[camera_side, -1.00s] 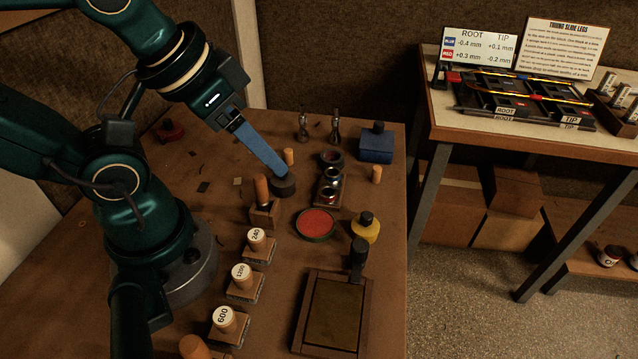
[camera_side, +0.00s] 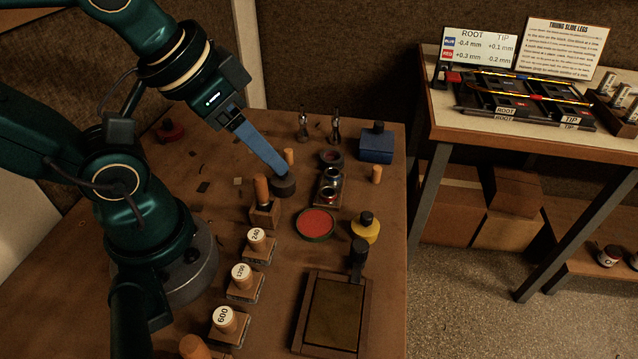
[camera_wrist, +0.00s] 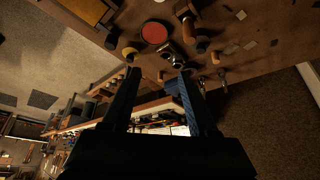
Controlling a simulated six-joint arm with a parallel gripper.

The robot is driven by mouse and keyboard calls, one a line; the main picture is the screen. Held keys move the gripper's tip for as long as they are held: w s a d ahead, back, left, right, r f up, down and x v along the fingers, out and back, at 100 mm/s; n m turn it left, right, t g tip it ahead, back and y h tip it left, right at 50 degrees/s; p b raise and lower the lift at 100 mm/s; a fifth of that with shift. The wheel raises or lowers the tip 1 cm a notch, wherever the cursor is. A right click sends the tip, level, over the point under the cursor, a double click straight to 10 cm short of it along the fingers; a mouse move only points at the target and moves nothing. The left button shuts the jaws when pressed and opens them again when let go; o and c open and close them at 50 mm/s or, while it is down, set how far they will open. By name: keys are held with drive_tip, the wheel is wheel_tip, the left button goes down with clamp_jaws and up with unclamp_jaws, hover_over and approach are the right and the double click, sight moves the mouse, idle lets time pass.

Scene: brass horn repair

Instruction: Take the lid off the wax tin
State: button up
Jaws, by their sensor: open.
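A low round tin (camera_side: 316,224) with a flat red top and dark green rim sits on the brown bench; it looks like the wax tin. I cannot tell whether the red is a lid or wax. It also shows in the wrist view (camera_wrist: 155,32), beyond my fingertips. My gripper (camera_side: 283,172) is open, with nothing visible between its fingers (camera_wrist: 160,73). In the side view its blue finger overlaps a dark cylinder (camera_side: 284,187), up and left of the red tin; the wrist view shows that cylinder (camera_wrist: 201,44) beyond the right fingertip.
A yellow bottle (camera_side: 366,229) stands close right of the red tin. A small jar rack (camera_side: 330,190) is behind it, and a wooden block with a handle (camera_side: 264,214) is left. A framed tray (camera_side: 335,312) lies in front. A blue box (camera_side: 376,146) stands at the back right.

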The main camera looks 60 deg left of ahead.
drive_tip(key=w+r+m, duration=0.2)
drive_tip(key=w+r, duration=0.1)
drive_tip(key=w, duration=0.1)
drive_tip(key=m+g, duration=0.3)
drive_tip(key=g, duration=0.1)
hover_over(367, 215)
drive_tip(key=a, duration=0.1)
wheel_tip(367, 215, down, 7)
drive_tip(key=shift+g, duration=0.8)
drive_tip(key=f, duration=0.4)
drive_tip(key=d+f, duration=0.1)
drive_tip(key=f, duration=0.2)
drive_tip(key=shift+f, duration=0.75)
clamp_jaws()
